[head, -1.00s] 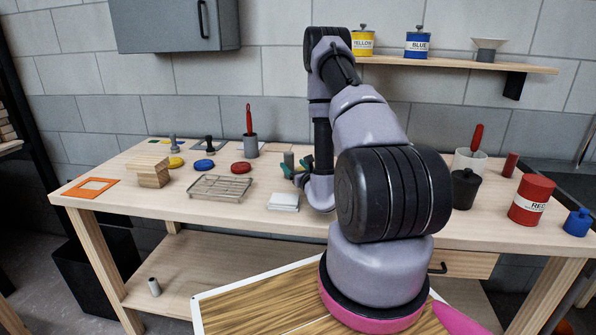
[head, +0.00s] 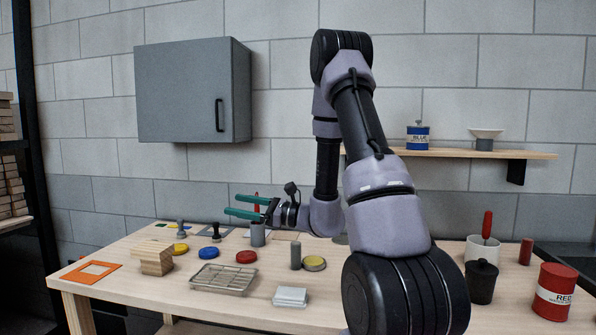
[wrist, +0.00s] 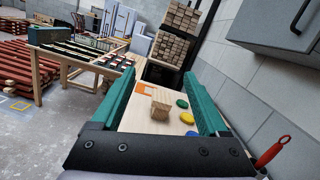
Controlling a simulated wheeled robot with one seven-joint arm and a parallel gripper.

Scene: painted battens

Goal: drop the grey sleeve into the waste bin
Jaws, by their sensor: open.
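A plain grey cylinder (head: 296,255) stands upright on the workbench (head: 130,290), beside a yellow lid; I cannot tell whether it is the grey sleeve. A small grey tube lay on the lower shelf in the earlier head view; that spot is now out of frame. A dark shape (head: 120,325) under the bench's left end, probably the waste bin, is mostly cut off. My gripper (head: 234,204) is open and empty, its teal fingers pointing left above the bench. In the wrist view my gripper (wrist: 160,75) also shows nothing between its fingers.
A wall cabinet (head: 185,90) hangs at upper left. The bench holds a wooden block (head: 153,259), wire rack (head: 223,278), white pad (head: 290,296), grey cup with red-handled tool (head: 258,235), and red tin (head: 553,292). A shelf (head: 470,153) is on the wall.

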